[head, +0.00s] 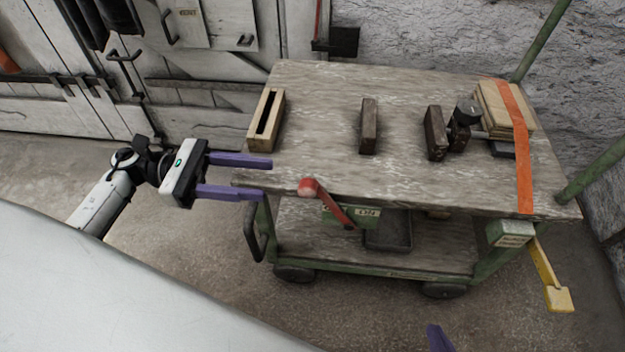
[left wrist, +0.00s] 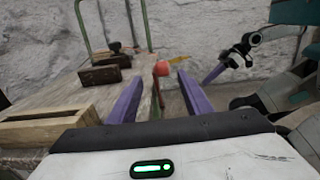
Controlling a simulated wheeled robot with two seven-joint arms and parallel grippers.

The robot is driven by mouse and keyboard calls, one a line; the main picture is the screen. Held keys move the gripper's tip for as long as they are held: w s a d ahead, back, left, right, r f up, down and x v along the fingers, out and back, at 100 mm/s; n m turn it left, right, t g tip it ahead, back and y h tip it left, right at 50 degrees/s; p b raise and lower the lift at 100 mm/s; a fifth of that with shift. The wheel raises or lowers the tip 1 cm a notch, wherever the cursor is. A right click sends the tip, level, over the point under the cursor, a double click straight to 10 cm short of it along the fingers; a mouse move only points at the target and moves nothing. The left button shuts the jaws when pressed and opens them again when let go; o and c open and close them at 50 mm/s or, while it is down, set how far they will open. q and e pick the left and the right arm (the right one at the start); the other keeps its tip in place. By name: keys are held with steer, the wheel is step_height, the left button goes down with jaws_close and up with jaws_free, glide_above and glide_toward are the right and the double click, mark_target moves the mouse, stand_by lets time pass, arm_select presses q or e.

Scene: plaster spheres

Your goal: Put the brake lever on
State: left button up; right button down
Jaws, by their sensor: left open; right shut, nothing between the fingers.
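The brake lever is a red arm with a round red knob (head: 308,187) at the front edge of the cart. It slants down to the right to a green plate marked "ON" (head: 367,213). My left gripper (head: 267,179) is open and empty, its purple fingers pointing at the knob from the left, apart from it. In the left wrist view the red knob (left wrist: 161,68) shows beyond and between the open fingers (left wrist: 158,82). A purple fingertip of my right gripper (head: 437,338) shows at the bottom of the head view. The right gripper (left wrist: 212,76) also shows in the left wrist view, shut and empty.
The cart top (head: 320,100) carries a slotted wooden block (head: 266,120), dark blocks (head: 368,125) and a strapped stack of boards (head: 506,108). A yellow pedal (head: 558,298) hangs at the right. Green posts rise at the right. The floor left of the cart is clear.

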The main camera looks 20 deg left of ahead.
mark_target(307, 182)
arm_select(q)
steer(key=x, duration=1)
steer(key=shift+s+d+p, duration=0.1)
steer(key=shift+s+p, duration=0.1)
steer(key=shift+p, duration=0.2)
jaws_close()
